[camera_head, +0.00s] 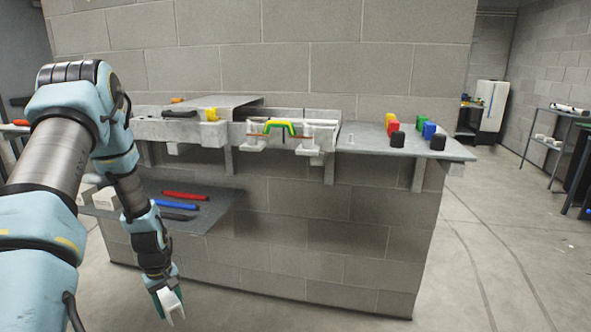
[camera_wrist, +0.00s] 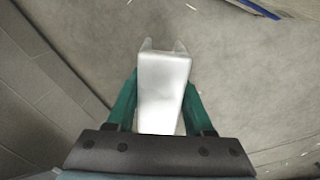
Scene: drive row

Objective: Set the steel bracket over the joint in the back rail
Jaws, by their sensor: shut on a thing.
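My gripper (camera_head: 168,299) hangs low in front of the bench, at the lower left in the head view. Its green fingers are shut on a smooth pale piece (camera_wrist: 163,90), which points away from the wrist with two thin prongs at its far end. It looks like the steel bracket, but I cannot be sure. The same pale piece shows in the head view (camera_head: 173,307). A yellow and green arched piece (camera_head: 280,126) stands at the rail (camera_head: 257,138) in the middle of the bench, well away from my gripper. The joint itself is too small to make out.
A lower shelf (camera_head: 222,214) with red, blue and dark bars (camera_head: 186,195) juts out left of centre. Coloured and black blocks (camera_head: 397,140) stand on the right of the bench top (camera_head: 355,141). The floor (camera_head: 490,270) at right is clear.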

